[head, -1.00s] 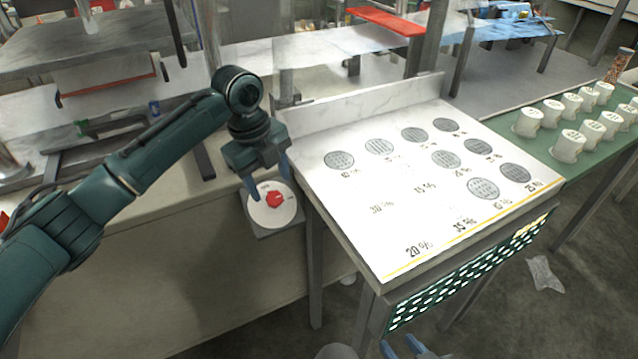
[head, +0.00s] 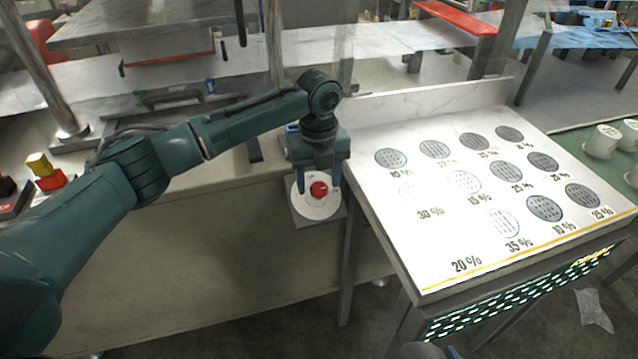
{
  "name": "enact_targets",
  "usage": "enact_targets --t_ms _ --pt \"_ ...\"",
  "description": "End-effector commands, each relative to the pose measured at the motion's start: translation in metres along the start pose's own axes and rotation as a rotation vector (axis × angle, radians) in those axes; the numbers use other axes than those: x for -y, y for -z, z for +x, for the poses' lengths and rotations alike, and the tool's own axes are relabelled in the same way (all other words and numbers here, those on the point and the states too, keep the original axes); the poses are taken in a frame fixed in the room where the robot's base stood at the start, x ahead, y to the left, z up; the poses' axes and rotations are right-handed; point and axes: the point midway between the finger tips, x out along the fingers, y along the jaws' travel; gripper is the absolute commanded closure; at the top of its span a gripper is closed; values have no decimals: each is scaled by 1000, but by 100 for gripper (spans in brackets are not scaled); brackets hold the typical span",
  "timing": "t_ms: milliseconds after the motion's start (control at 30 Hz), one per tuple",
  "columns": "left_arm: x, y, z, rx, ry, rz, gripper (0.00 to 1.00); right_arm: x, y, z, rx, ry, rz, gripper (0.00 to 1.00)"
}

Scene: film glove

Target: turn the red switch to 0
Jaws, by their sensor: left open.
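The red switch (head: 318,188) is a small red knob on a round white dial plate (head: 313,208), set on a grey box fixed by the bench edge. My left gripper (head: 319,186) points down at the dial. Its two fingers are apart, one on each side of the red knob as seen from the head. I cannot tell whether the fingers touch the knob. The dial's markings are too small to read. My right gripper is barely in view at the bottom edge, and its jaws cannot be made out.
A white slanted board (head: 450,220) with grey perforated discs and percent labels stands right of the dial. White cups (head: 601,141) stand on a green surface at the far right. Red and yellow blocks (head: 45,172) lie at left. A crumpled clear bag (head: 593,310) lies on the floor.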

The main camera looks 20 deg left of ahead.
Motion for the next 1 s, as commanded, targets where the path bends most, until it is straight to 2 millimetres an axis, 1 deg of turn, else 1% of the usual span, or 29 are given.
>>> enact_targets --t_ms 33,100,200,467,1000 --pt "0 0 6 -1 -1 0 45 0 -1 0 1 -1 1 64" --pt "0 0 12 -1 -1 0 45 -1 -1 0 1 -2 1 64" --pt "0 0 16 -1 -1 0 45 -2 -1 0 1 -3 1 64" --pt "0 0 16 0 0 1 45 -2 -1 0 2 -4 1 64" --pt "0 0 16 0 0 0 88 -2 -1 0 2 -3 1 64"
